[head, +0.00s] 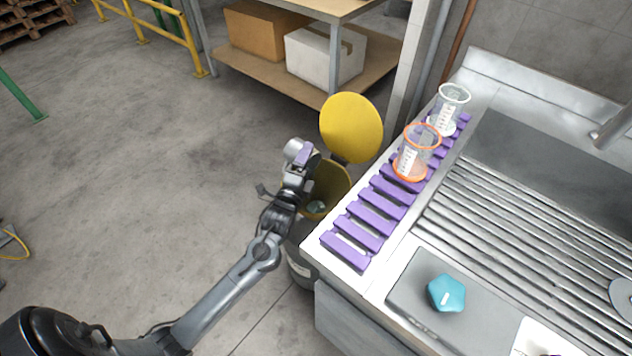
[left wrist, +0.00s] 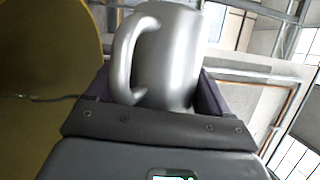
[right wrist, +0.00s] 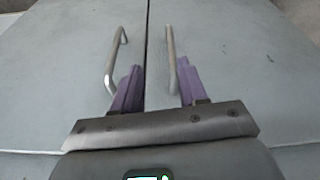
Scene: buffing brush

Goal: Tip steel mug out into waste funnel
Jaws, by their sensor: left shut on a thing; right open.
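The steel mug (head: 293,148) is in my left gripper (head: 303,158), held above the far-left rim of the yellow waste funnel (head: 335,180). In the left wrist view the mug (left wrist: 165,55) sits between the fingers with its handle to the left; its opening is out of frame. I cannot tell how far it is tilted. The funnel's round yellow lid (head: 351,127) stands open behind it and shows in the left wrist view (left wrist: 40,80). Something pale lies inside the funnel. My right gripper (right wrist: 157,90) is open and empty, facing grey cabinet doors.
A steel sink counter (head: 500,215) fills the right side, with a purple slatted rack (head: 375,212) holding an orange-rimmed beaker (head: 416,150) and a clear beaker (head: 448,108). A teal pentagonal object (head: 446,293) sits on a grey pad. Metal door handles (right wrist: 112,60) face my right gripper.

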